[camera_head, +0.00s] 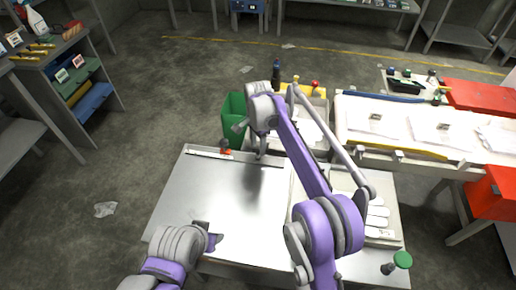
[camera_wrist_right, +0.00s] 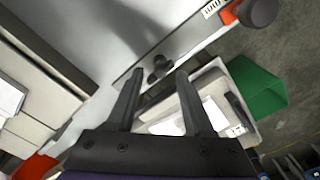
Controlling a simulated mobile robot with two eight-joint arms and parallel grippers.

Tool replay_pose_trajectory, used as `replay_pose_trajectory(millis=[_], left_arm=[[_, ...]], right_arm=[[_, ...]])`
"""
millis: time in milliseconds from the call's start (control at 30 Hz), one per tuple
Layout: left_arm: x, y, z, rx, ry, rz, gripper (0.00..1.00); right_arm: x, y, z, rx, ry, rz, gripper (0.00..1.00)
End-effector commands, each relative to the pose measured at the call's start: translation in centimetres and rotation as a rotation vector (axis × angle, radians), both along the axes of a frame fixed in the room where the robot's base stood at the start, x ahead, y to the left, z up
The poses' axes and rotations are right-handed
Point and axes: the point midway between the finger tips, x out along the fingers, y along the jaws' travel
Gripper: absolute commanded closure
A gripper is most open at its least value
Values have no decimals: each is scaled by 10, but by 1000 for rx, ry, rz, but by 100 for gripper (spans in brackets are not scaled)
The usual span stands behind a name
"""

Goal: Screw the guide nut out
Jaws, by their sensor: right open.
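A dark lobed knob (camera_wrist_right: 158,68), which looks like the guide nut, sits on a rail at the edge of the metal table (camera_head: 222,205). My right gripper (camera_wrist_right: 160,75) is open, its two fingertips on either side of the knob in the wrist view. I cannot tell whether they touch it. In the head view my right gripper (camera_head: 259,153) is at the table's far edge, and this knob is hidden there. A second, round dark knob (camera_wrist_right: 258,12) with an orange part stands farther along the edge. My left gripper (camera_head: 210,238) is low over the table's near left; its jaws are unclear.
A green bin (camera_head: 234,115) and a pale tray (camera_head: 318,107) stand just beyond the table. A white-topped bench (camera_head: 400,118) is at the right. A green-topped knob (camera_head: 402,260) is at the near right. The table's middle is bare.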

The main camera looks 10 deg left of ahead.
Motion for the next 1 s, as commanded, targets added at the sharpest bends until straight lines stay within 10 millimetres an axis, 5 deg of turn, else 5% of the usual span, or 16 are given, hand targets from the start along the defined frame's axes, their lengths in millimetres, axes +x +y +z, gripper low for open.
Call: replay_pose_trajectory(millis=[433, 733, 1000], left_arm=[[0, 0, -1, 0, 0, 0, 50], [0, 0, -1, 0, 0, 0, 50], [0, 0, -1, 0, 0, 0, 50]], right_arm=[[0, 0, -14, 0, 0, 1, 48], [0, 0, -13, 0, 0, 1, 100], [0, 0, -13, 0, 0, 2, 100]])
